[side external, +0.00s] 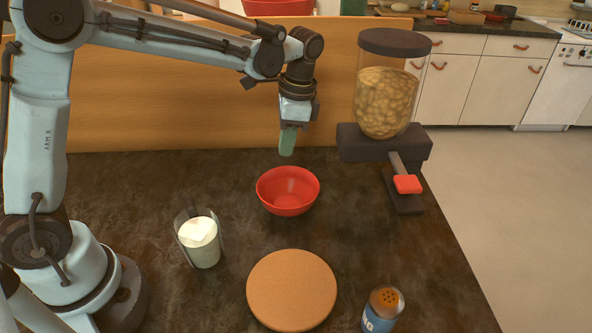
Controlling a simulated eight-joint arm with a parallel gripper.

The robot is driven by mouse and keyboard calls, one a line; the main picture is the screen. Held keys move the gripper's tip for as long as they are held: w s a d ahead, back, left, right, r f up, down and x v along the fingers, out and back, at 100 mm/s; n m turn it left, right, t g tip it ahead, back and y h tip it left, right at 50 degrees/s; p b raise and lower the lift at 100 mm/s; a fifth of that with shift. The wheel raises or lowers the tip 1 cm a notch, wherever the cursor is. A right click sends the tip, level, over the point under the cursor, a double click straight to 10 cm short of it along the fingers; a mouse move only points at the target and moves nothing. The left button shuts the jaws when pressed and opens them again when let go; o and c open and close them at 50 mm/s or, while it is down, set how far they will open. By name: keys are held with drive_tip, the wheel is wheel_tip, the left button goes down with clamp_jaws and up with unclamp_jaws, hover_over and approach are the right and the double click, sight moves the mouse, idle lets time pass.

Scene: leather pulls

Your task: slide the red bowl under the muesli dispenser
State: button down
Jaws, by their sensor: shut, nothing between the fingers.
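The red bowl (288,191) sits upright on the dark tabletop, left of the muesli dispenser. The muesli dispenser (387,95) stands at the table's back right; it has a dark lid, a clear hopper filled with muesli, a dark body and a red-tipped lever (407,184). Its dark foot (405,203) lies below the lever, with the bowl apart from it. My gripper (287,152) points down just above and behind the bowl's far rim in the picture. Its green fingers are shut and hold nothing. I cannot tell how high they are above the table.
A glass of milk (201,244) stands front left of the bowl. A round cork mat (291,290) and a blue-labelled shaker (383,309) are in front. A wooden panel (200,95) rises behind the table. The surface between bowl and dispenser is clear.

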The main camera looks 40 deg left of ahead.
wheel_tip(320, 180, up, 7)
drive_tip(key=s+a+f+n+t+h, duration=0.25)
drive_tip(key=s+n, duration=0.45)
drive_tip(key=n, duration=0.7)
drive_tip(key=s+a+f+n+t+h, duration=0.1)
drive_tip(key=s+a+n+t+h, duration=0.45)
drive_tip(key=n, duration=0.85)
drive_tip(key=shift+w+d+f+n+t+y, duration=0.3)
drive_tip(key=shift+d+f+n, duration=0.65)
drive_tip(key=shift+f+n, duration=0.7)
drive_tip(key=shift+w+d+f+n+t+y, duration=0.1)
drive_tip(key=shift+w+d+f+n+y, duration=0.25)
drive_tip(key=shift+d+f+n, duration=0.95)
drive_tip(key=shift+w+d+f+n+t+y, duration=0.2)
drive_tip(key=shift+d+f+n+y, duration=0.3)
drive_tip(key=shift+f+n, duration=1.5)
drive_tip(key=shift+r+n, duration=0.25)
drive_tip(key=shift+d, duration=0.1)
